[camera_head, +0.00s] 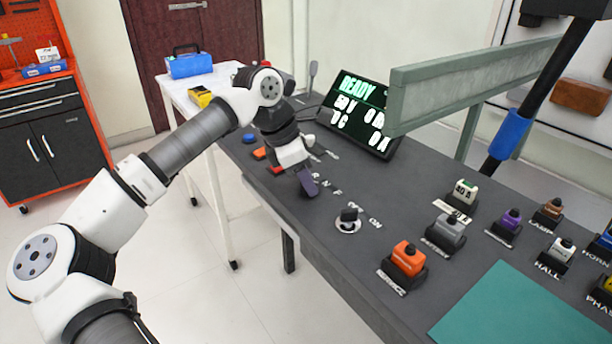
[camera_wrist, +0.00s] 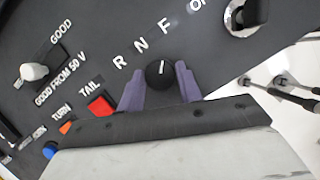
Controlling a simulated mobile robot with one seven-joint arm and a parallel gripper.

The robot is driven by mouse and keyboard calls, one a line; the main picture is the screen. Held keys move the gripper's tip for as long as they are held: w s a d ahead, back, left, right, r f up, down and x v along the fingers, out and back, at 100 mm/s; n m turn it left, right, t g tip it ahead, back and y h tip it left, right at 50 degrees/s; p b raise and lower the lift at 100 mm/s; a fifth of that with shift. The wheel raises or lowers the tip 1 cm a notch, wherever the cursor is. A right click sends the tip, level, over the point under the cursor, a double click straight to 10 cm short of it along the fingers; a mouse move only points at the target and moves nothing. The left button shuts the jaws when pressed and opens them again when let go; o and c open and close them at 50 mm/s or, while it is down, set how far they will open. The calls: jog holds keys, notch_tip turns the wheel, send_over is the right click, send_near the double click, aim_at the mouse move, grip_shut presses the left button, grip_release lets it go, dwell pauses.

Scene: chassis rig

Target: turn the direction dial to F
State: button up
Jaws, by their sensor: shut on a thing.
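The direction dial (camera_wrist: 158,77) is a round black knob with a short white pointer mark. In the wrist view it sits between the two purple fingers of my gripper (camera_wrist: 159,83), which is shut on it. The letters R, N and F (camera_wrist: 165,25) run in a slanting row above the dial. The white mark points up and slightly right, roughly toward the F. In the head view my gripper (camera_head: 308,182) is down at the dark panel (camera_head: 300,225), and its fingers hide the dial.
A key-like switch (camera_head: 348,219) with ON lettering stands right of my gripper. A display (camera_head: 358,112) reading READY stands behind. Orange (camera_head: 407,258) and grey (camera_head: 449,231) blocks sit in labelled holders further right. A red TAIL button (camera_wrist: 101,105) is close to the left finger.

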jog(key=o, duration=1)
jog(key=shift+r, duration=0.1)
jog(key=v, duration=1.3)
jog(key=shift+a+r+p, duration=0.15)
jog(key=shift+r+p, duration=0.15)
jog(key=shift+p, duration=0.15)
